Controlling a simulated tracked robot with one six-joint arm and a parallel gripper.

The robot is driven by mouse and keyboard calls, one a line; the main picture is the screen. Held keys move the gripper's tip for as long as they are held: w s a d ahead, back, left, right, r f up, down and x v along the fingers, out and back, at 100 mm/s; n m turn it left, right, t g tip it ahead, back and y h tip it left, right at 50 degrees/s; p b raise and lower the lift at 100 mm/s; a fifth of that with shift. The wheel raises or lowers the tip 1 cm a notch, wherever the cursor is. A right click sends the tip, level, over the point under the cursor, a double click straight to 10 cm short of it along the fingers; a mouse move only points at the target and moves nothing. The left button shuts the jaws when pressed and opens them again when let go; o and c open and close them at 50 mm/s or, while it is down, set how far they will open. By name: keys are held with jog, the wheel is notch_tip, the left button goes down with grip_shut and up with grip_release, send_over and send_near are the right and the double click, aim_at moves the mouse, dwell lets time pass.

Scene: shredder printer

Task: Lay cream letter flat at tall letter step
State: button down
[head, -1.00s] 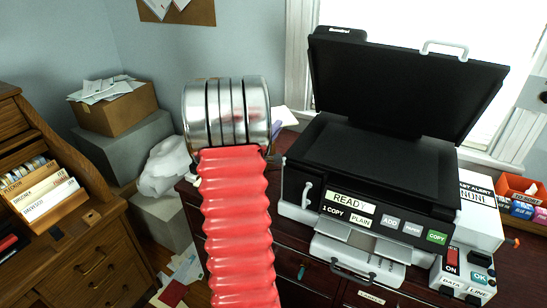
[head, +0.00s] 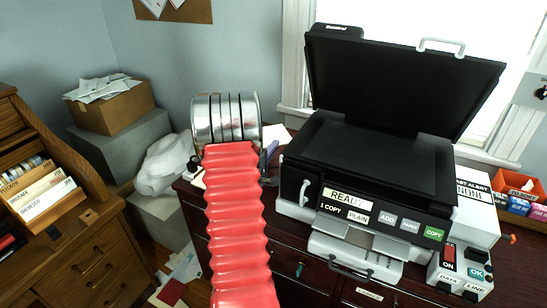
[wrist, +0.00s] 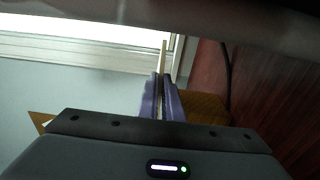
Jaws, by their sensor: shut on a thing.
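My gripper (wrist: 163,98) has purple fingers and is shut on a thin cream sheet seen edge-on, the cream letter (wrist: 163,58), in the wrist view. In the head view the letter (head: 275,134) is a pale patch beside the purple fingertips (head: 272,148), left of the printer and mostly hidden behind my arm. It is held upright on edge in the wrist view. I cannot make out for certain which surface is the tall letter step.
A black printer (head: 370,165) with its lid raised stands at the right on a dark red cabinet (head: 284,262). At the left is a wooden desk (head: 85,255) with stepped envelopes (head: 42,195). A box of papers (head: 115,107) sits on grey blocks behind. Papers lie on the floor.

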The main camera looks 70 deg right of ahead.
jog(key=shift+f, duration=1.9)
jog(key=shift+f, duration=0.1)
jog(key=c, duration=1.9)
grip_release()
jog(key=shift+c, duration=0.2)
jog(key=w+a, duration=0.1)
jog(key=a, duration=1.1)
jog(key=shift+w, duration=0.15)
